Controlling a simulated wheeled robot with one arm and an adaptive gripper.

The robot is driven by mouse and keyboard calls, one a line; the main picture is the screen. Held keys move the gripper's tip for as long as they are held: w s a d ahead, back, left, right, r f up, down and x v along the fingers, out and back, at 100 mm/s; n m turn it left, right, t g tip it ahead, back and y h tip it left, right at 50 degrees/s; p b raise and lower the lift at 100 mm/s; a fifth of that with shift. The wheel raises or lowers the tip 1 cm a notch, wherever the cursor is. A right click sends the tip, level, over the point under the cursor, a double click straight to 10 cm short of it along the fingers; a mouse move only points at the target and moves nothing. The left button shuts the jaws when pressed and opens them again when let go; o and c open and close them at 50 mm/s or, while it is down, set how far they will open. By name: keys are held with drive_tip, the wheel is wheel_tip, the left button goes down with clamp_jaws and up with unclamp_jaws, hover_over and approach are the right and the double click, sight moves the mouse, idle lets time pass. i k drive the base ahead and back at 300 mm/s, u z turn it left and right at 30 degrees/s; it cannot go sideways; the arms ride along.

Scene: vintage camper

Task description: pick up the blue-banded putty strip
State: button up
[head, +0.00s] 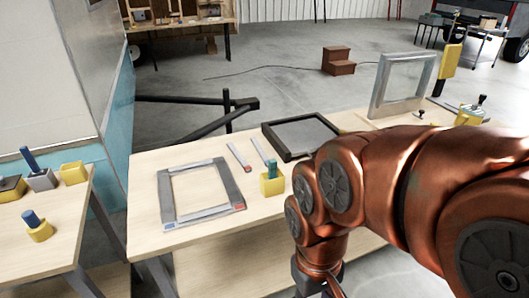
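Two thin strips lie side by side on the light wooden table, behind the grey window frame's right side. The left strip (239,157) is grey with a red band at its near end. The right strip (262,151) is pale grey-blue; its near end runs behind the yellow cup, so I cannot clearly see a blue band. My copper arm bends down at the right; my gripper's fingers are below the picture's edge.
The yellow cup (272,185) holds a blue-green handled tool close to the strips. A dark-rimmed tray (274,140) lies behind, partly hidden by my arm. An upright framed pane (406,85) stands at the back right. A side table (70,238) with tools is left.

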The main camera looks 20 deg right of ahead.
sight(263, 155)
drive_tip(key=z, duration=0.5)
drive_tip(key=k, duration=1.2)
drive_tip(key=z, duration=0.75)
drive_tip(key=i, duration=0.85)
drive_tip(key=u, duration=0.4)
drive_tip(key=i, duration=1)
drive_tip(key=u, duration=1.3)
drive_tip(key=i, duration=0.45)
drive_tip(key=u, duration=0.35)
